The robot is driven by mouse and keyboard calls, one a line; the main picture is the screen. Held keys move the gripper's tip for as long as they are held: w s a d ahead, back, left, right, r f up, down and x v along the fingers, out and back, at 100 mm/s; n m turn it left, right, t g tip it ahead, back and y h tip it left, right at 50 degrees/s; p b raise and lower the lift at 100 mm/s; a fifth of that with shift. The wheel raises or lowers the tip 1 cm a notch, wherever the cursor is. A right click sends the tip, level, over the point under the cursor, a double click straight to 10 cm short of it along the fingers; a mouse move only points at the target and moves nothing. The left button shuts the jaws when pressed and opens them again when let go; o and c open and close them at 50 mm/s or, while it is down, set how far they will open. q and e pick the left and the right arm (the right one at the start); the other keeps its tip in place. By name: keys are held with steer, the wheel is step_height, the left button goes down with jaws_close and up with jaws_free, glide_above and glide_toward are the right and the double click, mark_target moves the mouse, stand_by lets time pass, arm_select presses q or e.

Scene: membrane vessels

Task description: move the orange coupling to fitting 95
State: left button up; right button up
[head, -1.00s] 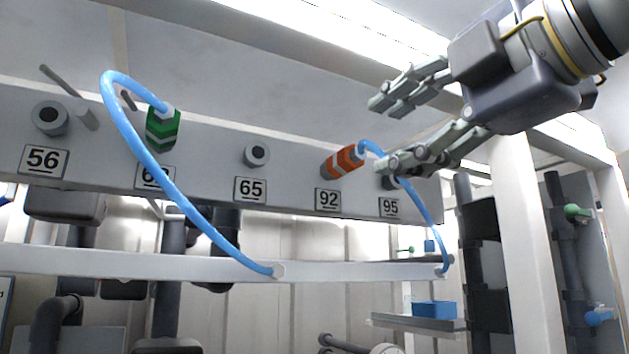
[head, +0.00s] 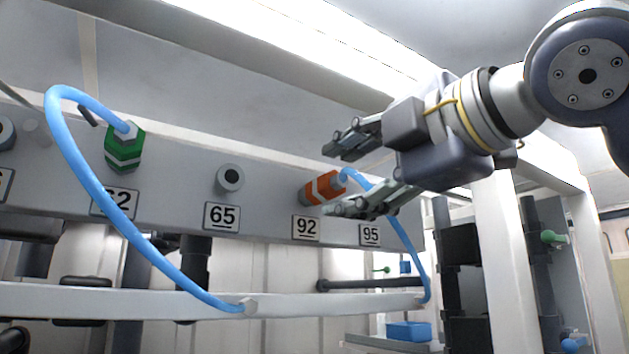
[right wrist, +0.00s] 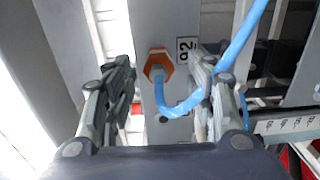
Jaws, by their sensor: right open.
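The orange coupling (head: 322,188) with white bands sits on the fitting above label 92 (head: 306,228), with a blue hose (head: 406,240) running from its end. In the right wrist view the coupling (right wrist: 158,66) lies ahead, between the two fingers. My right gripper (head: 345,175) is open and empty; its fingers stand above and below the line to the coupling, apart from it as far as I can tell. Fitting 95 is hidden behind the lower finger; its label 95 (head: 370,235) shows. My left gripper is not in view.
A green coupling (head: 124,150) with its own looping blue hose (head: 110,215) is at fitting 62. Fitting 65 (head: 229,178) is bare. A white rail (head: 330,302) runs below the panel and holds the hose ends. A blue bin (head: 408,331) stands at lower right.

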mark_target(343, 179)
steer(key=x, duration=0.3)
steer(key=shift+b, duration=0.3)
steer(key=shift+w+a, duration=0.4)
steer(key=shift+w, duration=0.2)
arm_select(q)
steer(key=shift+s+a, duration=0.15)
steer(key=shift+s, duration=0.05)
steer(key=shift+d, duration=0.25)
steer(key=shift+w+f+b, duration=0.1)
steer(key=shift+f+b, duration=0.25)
steer(key=shift+b, duration=0.1)
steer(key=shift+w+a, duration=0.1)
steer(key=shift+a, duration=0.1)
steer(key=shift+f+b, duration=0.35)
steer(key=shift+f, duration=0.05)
